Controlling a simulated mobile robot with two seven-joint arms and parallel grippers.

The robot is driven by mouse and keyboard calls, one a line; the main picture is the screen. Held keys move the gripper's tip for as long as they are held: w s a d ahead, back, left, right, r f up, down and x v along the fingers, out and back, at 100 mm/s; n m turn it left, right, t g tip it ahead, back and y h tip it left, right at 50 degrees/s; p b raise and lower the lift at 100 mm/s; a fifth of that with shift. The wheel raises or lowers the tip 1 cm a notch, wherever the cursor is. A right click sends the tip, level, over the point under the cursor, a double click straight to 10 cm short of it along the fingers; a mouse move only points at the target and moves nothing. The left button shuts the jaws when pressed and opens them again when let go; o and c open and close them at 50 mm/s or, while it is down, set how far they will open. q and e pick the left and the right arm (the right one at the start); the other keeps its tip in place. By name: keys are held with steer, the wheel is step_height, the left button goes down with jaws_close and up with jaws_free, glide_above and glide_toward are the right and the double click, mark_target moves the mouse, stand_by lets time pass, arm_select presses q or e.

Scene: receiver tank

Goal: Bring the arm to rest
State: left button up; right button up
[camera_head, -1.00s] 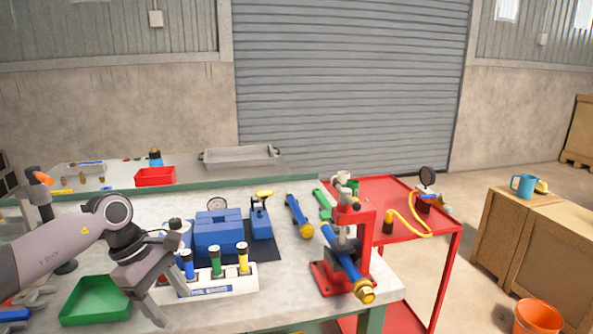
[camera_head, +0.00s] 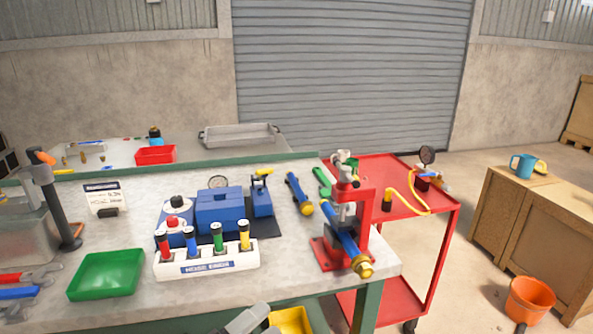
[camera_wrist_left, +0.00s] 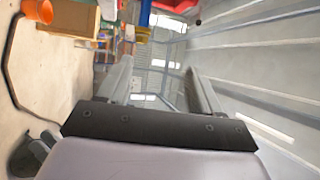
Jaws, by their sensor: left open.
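My left gripper (camera_head: 250,318) shows only in part at the bottom edge of the head view, low in front of the workbench (camera_head: 200,300). In the left wrist view its two fingers (camera_wrist_left: 160,85) stand wide apart with nothing between them. The rest of the left arm is out of the head view. My right gripper is not in view.
The bench holds a green tray (camera_head: 106,275), a white rack (camera_head: 207,262) with coloured-handled tools, a blue block (camera_head: 220,211) and a red press (camera_head: 345,230). A yellow bin (camera_head: 290,321) is near the gripper.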

arm_select(q)
steer(key=s+a+f+n+g+y, duration=0.1)
steer(key=s+a+f+n+y, duration=0.5)
steer(key=n, duration=0.6)
steer(key=s+a+f+n+g+y, duration=0.2)
steer(key=s+a+f+n+y, duration=0.4)
steer(key=f, duration=0.7)
steer(key=s+a+n, duration=0.2)
steer(key=s+n, duration=0.2)
steer(key=n, duration=0.1)
steer(key=shift+s+f+n+g+y, duration=0.2)
steer(key=shift+n+g+y, duration=0.1)
steer(key=shift+n+y, duration=0.1)
